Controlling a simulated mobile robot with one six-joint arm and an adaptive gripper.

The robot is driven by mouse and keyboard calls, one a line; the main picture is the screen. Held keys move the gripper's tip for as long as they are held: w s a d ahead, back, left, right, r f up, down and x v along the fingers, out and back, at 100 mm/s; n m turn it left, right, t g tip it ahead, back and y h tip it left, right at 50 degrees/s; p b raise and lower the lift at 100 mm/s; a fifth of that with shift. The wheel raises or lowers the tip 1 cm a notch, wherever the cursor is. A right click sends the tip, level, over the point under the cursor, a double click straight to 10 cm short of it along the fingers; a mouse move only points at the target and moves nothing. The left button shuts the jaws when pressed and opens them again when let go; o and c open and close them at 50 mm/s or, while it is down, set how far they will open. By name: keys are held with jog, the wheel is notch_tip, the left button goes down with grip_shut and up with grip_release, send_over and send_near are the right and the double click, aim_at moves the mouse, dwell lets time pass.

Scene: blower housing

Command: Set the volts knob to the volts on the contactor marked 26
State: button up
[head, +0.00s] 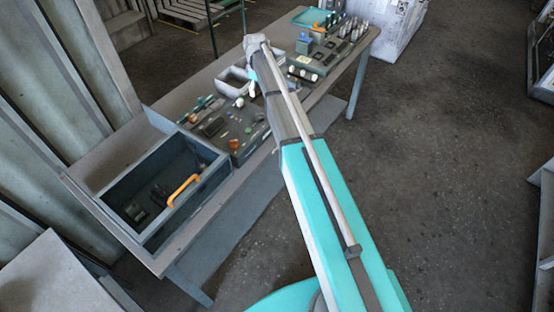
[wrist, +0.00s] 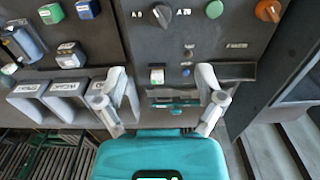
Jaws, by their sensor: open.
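In the wrist view my gripper (wrist: 162,100) is open and empty, its two pale fingers spread before a dark panel (wrist: 135,55). A black pointer knob (wrist: 162,15) sits at the panel's top between small white labels. A green button (wrist: 214,9) and an orange knob (wrist: 268,10) are to its right. I cannot tell which is the volts knob. The labels are too small to read, so I cannot pick out the contactor marked 26. In the head view my arm hides part of the bench.
In the head view an open drawer box (head: 150,215) with an orange handle (head: 184,190) holds dark parts (head: 160,193). A control panel (head: 225,130) is beside it. Labelled pale bins (wrist: 65,88) are at left in the wrist view. The floor (head: 430,130) at right is clear.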

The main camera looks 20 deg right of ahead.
jog(key=s+f+m+b, duration=0.3)
jog(key=s+f+b, duration=0.1)
jog(key=s, duration=1.1)
jog(key=s+a+f+m+b, duration=0.1)
jog(key=s+f+m+b, duration=0.3)
jog(key=s, duration=1.2)
jog(key=shift+a+b, duration=0.15)
jog(key=shift+b, duration=0.15)
jog(key=shift+s+f+m, duration=0.25)
jog(key=shift+s+m, duration=0.25)
jog(key=shift+s, duration=0.65)
jog(key=shift+w, duration=0.1)
jog(key=shift+c, duration=0.4)
